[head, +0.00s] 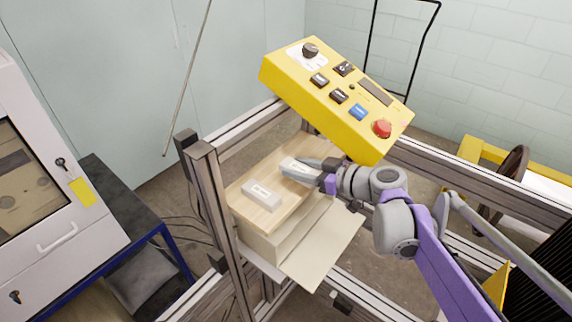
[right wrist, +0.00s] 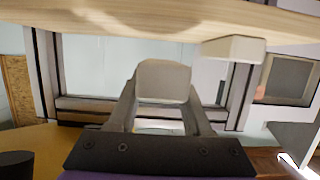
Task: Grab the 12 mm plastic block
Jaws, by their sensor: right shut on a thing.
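Two pale blocks with small labels show at the wooden board (head: 281,160); the lettering is too small for me to read which is the 12 mm one. One block (head: 297,167) is between the fingers of my right gripper (head: 313,170), at the board's far right part. In the right wrist view this held block (right wrist: 163,80) sits between the two fingers of the right gripper (right wrist: 163,98), with a visible gap between it and the board (right wrist: 120,18). The other block (head: 262,194) lies on the board nearer the front left, and also shows in the right wrist view (right wrist: 235,48). My left gripper is not in view.
A yellow control box (head: 335,97) with buttons and a red knob hangs just above and behind my right gripper. A metal frame post (head: 219,220) stands left of the board. A pale sheet (head: 325,247) lies in front. A grey cabinet (head: 40,170) stands far left.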

